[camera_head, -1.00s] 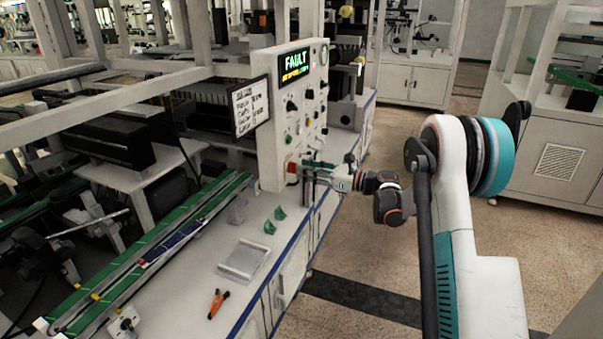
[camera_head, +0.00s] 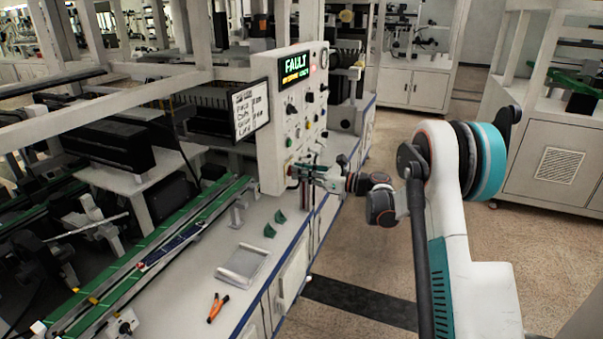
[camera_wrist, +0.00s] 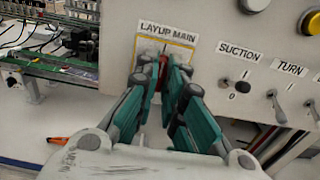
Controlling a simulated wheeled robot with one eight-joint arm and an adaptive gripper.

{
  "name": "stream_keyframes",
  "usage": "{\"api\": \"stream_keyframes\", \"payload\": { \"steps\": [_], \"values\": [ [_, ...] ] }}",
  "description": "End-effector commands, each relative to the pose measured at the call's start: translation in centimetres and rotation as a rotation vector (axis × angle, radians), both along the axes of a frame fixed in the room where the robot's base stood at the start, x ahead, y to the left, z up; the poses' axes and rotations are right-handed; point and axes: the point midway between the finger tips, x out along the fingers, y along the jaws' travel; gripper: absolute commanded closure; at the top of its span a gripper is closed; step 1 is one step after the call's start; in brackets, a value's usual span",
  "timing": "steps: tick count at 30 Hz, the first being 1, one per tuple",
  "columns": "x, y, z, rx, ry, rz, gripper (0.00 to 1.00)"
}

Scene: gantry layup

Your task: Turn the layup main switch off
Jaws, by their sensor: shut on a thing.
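The control panel (camera_head: 297,120) stands upright at the bench's back end, its display reading FAULT. In the wrist view, a LAYUP MAIN label (camera_wrist: 167,33) sits on a yellow-bordered plate (camera_wrist: 145,47). My gripper (camera_wrist: 166,68) is right below that label, its teal fingers close together and shut on the layup main switch. The fingers hide most of the switch; only a little red shows between them, and its exact angle cannot be told. In the head view, my gripper (camera_head: 300,171) reaches the panel's lower part from the right.
To the right of my gripper are a SUCTION switch (camera_wrist: 239,87) and a TURN switch (camera_wrist: 275,105). A sign board (camera_head: 249,108) sticks out left of the panel. A tray (camera_head: 243,264) and orange pliers (camera_head: 217,307) lie on the bench. Floor on the right is open.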

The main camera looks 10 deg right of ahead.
Motion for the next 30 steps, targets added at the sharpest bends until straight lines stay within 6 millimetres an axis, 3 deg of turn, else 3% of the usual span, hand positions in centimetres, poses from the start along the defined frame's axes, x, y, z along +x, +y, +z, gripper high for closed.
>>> {"api": "stream_keyframes", "payload": {
  "steps": [11, 30],
  "values": [
    [-0.05, 0.01, -0.02, -0.095, -0.130, -0.001, 1.00],
    [-0.23, 0.13, -0.14, -0.446, -0.612, 0.000, 1.00]
  ]
}}
